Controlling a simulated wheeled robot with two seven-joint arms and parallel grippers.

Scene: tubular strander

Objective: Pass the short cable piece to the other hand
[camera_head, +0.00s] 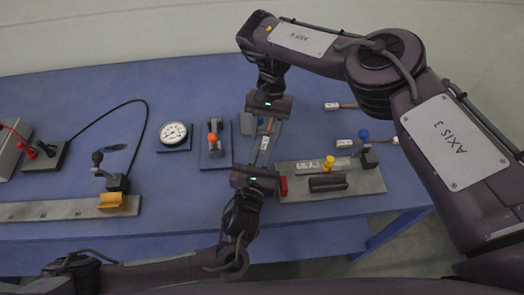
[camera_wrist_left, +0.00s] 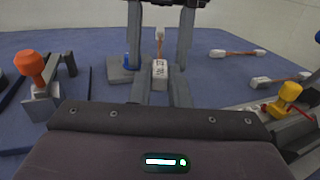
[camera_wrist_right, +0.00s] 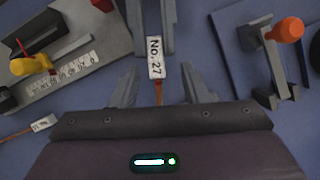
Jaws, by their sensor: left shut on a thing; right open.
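The short cable piece (camera_head: 265,142) is held between my two grippers, with a copper-coloured middle and white tagged ends. In the right wrist view its near tag (camera_wrist_right: 155,58) reads "No. 27". My left gripper (camera_head: 262,163) is shut on this tagged end, which also shows in the left wrist view (camera_wrist_left: 160,72). My right gripper (camera_head: 268,120) faces it from the far side. Its fingers are open, one on each side of the cable's copper part (camera_wrist_right: 158,92), with gaps on both sides. The cable's far end is partly hidden by the right gripper.
An orange-knobbed clamp (camera_head: 213,140) and a dial gauge (camera_head: 174,133) stand to the left. A fixture plate (camera_head: 365,184) with a yellow-knobbed clamp (camera_head: 328,163) is at right. More cable pieces (camera_head: 340,106) lie beyond it.

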